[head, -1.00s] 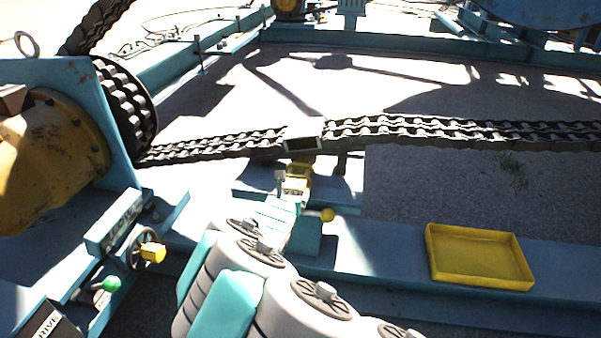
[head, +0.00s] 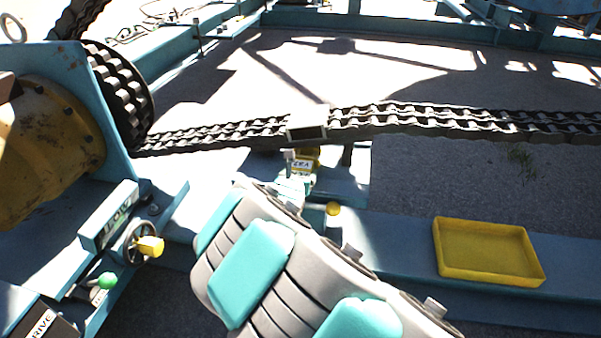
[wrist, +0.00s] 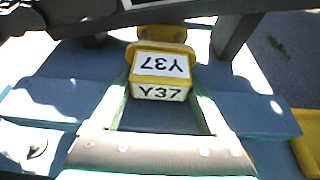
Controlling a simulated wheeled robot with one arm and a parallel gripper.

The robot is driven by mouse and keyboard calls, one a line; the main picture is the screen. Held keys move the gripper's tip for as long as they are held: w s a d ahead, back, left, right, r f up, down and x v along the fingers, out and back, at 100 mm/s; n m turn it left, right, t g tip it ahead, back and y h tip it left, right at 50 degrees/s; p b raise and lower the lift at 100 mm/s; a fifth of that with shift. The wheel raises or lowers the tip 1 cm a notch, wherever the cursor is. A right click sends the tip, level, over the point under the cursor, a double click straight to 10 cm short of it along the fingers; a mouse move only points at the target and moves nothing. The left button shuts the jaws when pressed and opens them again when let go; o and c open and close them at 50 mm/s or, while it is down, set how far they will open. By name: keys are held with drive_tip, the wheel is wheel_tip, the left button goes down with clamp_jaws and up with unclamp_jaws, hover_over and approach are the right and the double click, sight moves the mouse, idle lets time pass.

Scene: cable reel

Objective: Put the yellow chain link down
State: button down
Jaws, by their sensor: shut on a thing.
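The yellow chain link (wrist: 160,62) is a yellow block with white labels reading Y37 on its top and near face. It sits between the two pale green fingers of my gripper (wrist: 161,98), which is shut on it. In the head view the link (head: 311,157) is small, just below the dark chain's grey-framed middle piece, with my gripper (head: 300,180) at its near side. My arm hides part of the gripper there. I cannot tell whether the link's underside touches anything. A yellow tray (head: 538,270) lies empty on the blue beam at the right.
The dark chain (head: 420,118) runs across just beyond my gripper to a toothed wheel (head: 124,95) at the left. A yellow ball knob (head: 333,208) is close to my gripper. A handwheel (head: 137,243) and a green knob (head: 107,280) stand at the lower left.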

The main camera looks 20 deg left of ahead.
drive_tip(key=shift+f+b, duration=0.5)
drive_tip(key=shift+b, duration=0.05)
unclamp_jaws()
